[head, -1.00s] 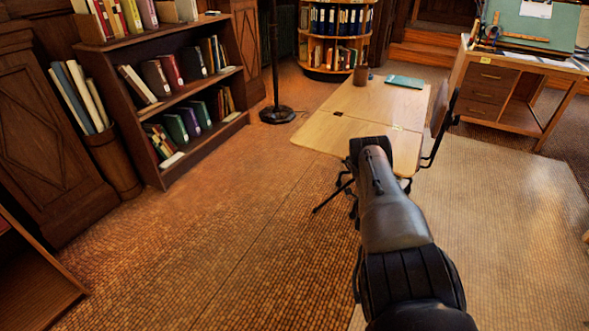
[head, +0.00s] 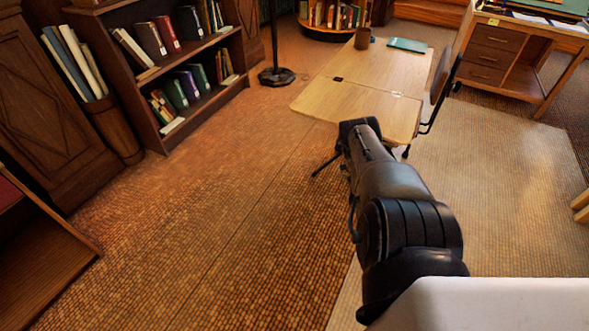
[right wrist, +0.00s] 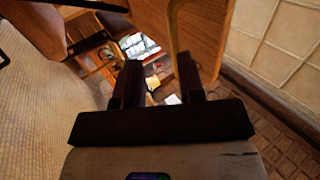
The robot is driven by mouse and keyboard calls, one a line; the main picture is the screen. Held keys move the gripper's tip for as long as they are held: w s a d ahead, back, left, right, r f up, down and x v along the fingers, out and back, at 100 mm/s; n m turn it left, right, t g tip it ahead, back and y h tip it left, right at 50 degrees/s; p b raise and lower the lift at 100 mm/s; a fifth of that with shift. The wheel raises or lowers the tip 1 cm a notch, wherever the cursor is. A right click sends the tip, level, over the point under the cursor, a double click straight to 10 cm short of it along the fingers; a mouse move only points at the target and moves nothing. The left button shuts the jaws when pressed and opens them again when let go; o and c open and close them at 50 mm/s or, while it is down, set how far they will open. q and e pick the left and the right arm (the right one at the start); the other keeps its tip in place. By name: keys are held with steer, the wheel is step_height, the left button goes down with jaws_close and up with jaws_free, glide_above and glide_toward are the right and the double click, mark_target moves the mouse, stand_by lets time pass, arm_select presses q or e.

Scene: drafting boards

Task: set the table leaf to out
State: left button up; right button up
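The pale wooden table (head: 365,72) stands at the upper middle of the head view. Its near section, the leaf (head: 345,104), lies level with the rest of the top, past a seam with small hinges. My right gripper (head: 357,124) is at the leaf's near edge, and my own arm hides part of that edge. In the right wrist view my right gripper (right wrist: 160,78) has its fingers apart. A wooden panel with a pale edge (right wrist: 174,30), probably the leaf, runs down to the right finger. I cannot tell whether they touch. My left gripper is not in view.
A mug (head: 362,39) and a teal book (head: 407,45) lie on the table's far part. A chair (head: 440,80) stands at its right side. A bookcase (head: 165,75) and a lamp base (head: 277,76) stand to the left.

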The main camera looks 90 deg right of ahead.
steer(key=p+v, duration=0.5)
steer(key=v, duration=0.5)
steer(key=shift+g, duration=0.3)
steer(key=shift+w+d, duration=0.1)
steer(key=shift+w, duration=0.05)
